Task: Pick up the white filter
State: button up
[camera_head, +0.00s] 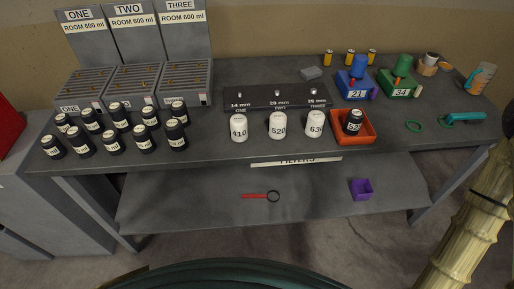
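Three white filters stand upright in a row near the front middle of the grey workbench (215,158). The left white filter (238,128) reads 410, the middle white filter (278,126) reads 520, and the right white filter (314,124) reads about 630. They stand apart from each other, in front of a dark plate (275,95) marked 14 mm ONE, 25 mm TWO and about 35 mm THREE. A label strip reading FILTERS (296,161) is on the bench's front edge. My gripper is not in view.
Several black bottles (112,142) stand at left before three grey ROOM 600 ml racks (185,82). An orange tray (340,136) with a black bottle is close right of the filters. A red-handled ring tool (258,196) and purple box (361,189) lie on the lower shelf.

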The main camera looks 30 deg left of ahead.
aim_at(278, 120)
jog(key=k, duration=0.35)
jog(key=u, duration=0.75)
